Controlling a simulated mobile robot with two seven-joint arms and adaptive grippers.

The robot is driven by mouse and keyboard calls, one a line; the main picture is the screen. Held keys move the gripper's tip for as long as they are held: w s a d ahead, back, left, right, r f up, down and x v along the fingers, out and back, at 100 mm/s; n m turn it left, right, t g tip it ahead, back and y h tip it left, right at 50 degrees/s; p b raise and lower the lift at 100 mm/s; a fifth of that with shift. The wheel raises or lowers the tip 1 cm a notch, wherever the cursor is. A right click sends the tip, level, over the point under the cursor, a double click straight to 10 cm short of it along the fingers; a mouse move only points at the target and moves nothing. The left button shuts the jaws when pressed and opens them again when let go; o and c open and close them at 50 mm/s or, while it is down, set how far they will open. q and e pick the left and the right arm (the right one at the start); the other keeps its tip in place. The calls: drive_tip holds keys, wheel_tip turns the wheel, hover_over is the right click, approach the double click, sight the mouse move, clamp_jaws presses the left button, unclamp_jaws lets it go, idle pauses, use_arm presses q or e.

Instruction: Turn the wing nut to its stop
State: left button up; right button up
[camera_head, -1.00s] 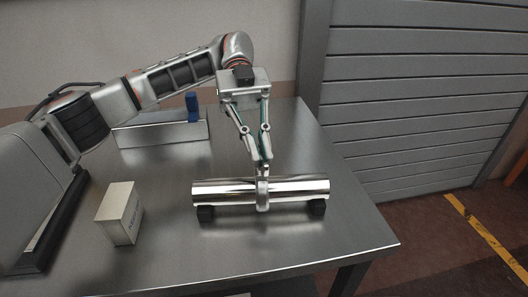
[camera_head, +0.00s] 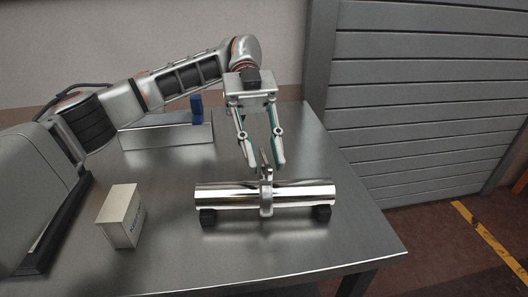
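A shiny metal cylinder (camera_head: 225,196) lies across two dark blocks on the steel table. A metal clamp band (camera_head: 266,201) goes around its middle. The small wing nut (camera_head: 266,172) stands on top of the clamp; its wings are too small to read their exact angle. My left gripper (camera_head: 267,166) reaches down from above with its fingers spread, one on each side of the wing nut. The fingertips appear apart from it, though any slight contact is hard to tell. My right gripper is out of view.
A white box (camera_head: 121,216) stands on the table (camera_head: 180,262) at the left. A grey block-like fixture with a blue part (camera_head: 196,108) is at the back. The table is clear in front of and right of the cylinder. A grey slatted shutter (camera_head: 430,100) is beyond.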

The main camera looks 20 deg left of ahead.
sight(264, 151)
use_arm(q)
wheel_tip(264, 151, up, 10)
drive_tip(key=shift+f, duration=0.1)
idle(0.4)
